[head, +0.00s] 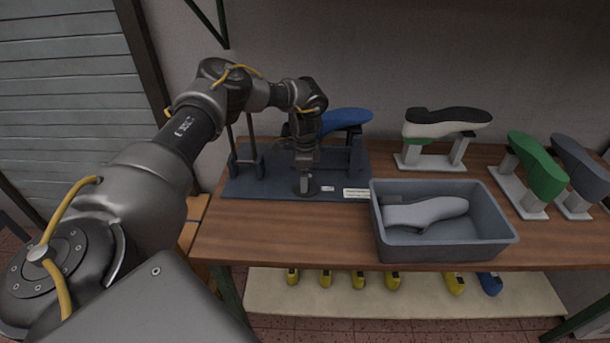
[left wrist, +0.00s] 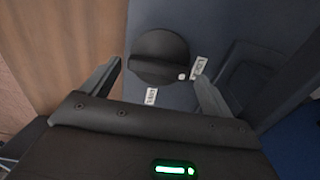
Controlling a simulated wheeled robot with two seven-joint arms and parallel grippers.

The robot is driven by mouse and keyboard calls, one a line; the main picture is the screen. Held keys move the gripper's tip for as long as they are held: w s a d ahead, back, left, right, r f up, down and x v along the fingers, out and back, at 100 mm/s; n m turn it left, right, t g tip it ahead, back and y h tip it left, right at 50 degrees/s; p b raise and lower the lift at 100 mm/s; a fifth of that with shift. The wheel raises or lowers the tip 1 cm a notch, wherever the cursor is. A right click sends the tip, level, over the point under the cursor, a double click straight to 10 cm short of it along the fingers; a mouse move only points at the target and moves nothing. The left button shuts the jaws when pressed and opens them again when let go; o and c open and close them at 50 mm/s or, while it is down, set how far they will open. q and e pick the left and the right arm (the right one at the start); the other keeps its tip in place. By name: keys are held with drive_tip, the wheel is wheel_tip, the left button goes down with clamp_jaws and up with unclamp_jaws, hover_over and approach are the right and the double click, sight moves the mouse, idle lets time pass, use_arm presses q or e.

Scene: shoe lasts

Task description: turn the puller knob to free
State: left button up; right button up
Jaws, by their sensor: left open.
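The puller is a dark blue-grey base plate (head: 260,187) with uprights, and a blue shoe last (head: 345,119) sits on it. In the left wrist view the knob (left wrist: 158,54) is round and black, with a white dot near its rim. The dot is beside the LOCK label (left wrist: 198,68), and the FREE label (left wrist: 151,96) is apart from it. My left gripper (head: 306,186) points down over the plate. In the left wrist view its fingers (left wrist: 158,75) are open, one on each side of the knob's near part, with nothing visibly gripped. My right gripper is not in view.
A grey bin (head: 448,248) holding a grey last (head: 425,212) stands at the front right of the puller. A black-and-white last (head: 447,122), a green last (head: 537,164) and a dark grey last (head: 582,166) stand behind it. The bench (head: 295,238) is clear in front.

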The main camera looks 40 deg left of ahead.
use_arm(q)
drive_tip(key=shift+f, duration=0.7)
drive_tip(key=c, duration=0.7)
